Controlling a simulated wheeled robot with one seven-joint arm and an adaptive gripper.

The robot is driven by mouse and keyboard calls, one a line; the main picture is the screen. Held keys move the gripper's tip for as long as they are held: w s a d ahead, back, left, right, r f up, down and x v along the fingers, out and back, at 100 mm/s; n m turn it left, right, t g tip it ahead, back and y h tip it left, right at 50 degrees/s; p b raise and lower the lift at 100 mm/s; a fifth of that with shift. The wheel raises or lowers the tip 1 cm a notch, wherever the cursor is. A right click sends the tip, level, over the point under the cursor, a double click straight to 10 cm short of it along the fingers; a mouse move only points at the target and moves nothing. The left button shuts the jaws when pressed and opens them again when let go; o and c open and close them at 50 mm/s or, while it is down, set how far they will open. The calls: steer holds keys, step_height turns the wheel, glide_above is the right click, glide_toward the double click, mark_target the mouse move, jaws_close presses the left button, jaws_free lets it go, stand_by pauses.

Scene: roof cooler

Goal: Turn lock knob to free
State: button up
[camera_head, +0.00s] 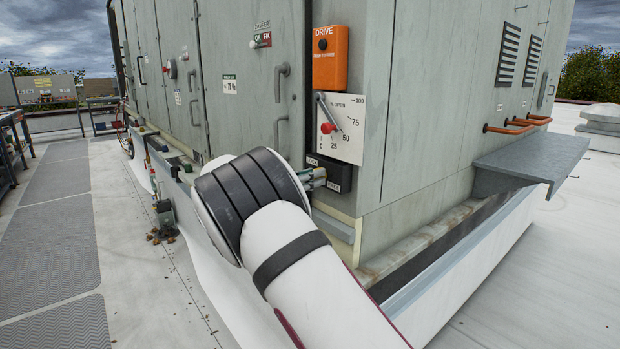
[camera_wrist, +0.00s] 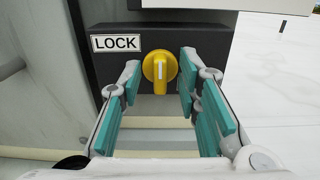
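The lock knob (camera_wrist: 160,71) is a yellow round knob with a white mark that stands about vertical. It sits on a black box (camera_wrist: 206,48), beside a white LOCK label (camera_wrist: 116,43) to its upper left. My gripper (camera_wrist: 161,76) is open, with a teal-padded finger on each side of the knob and visible gaps. I cannot tell whether the tips reach past the knob's face. In the head view the black box (camera_head: 343,180) is low on the cabinet corner; my gripper (camera_head: 314,178) shows partly at its left, and my arm hides the knob.
Above the box is a white percent-open dial plate (camera_head: 350,137) with a red-knobbed lever (camera_head: 327,127). An orange DRIVE box (camera_head: 330,58) is above that. The grey cabinet (camera_head: 430,100) has door handles. A grey ledge (camera_head: 530,160) juts out at right.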

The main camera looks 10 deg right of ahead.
jaws_close()
steer(key=shift+m, duration=0.4)
steer(key=m+b, duration=0.2)
steer(key=m, duration=0.3)
steer(key=m+b, duration=0.3)
steer(key=m, duration=0.3)
steer(key=m+b, duration=0.3)
steer(key=m, duration=0.2)
steer(key=shift+s+f+m, duration=0.15)
steer(key=shift+f+m, duration=0.2)
steer(key=shift+m, duration=0.05)
stand_by(0.4)
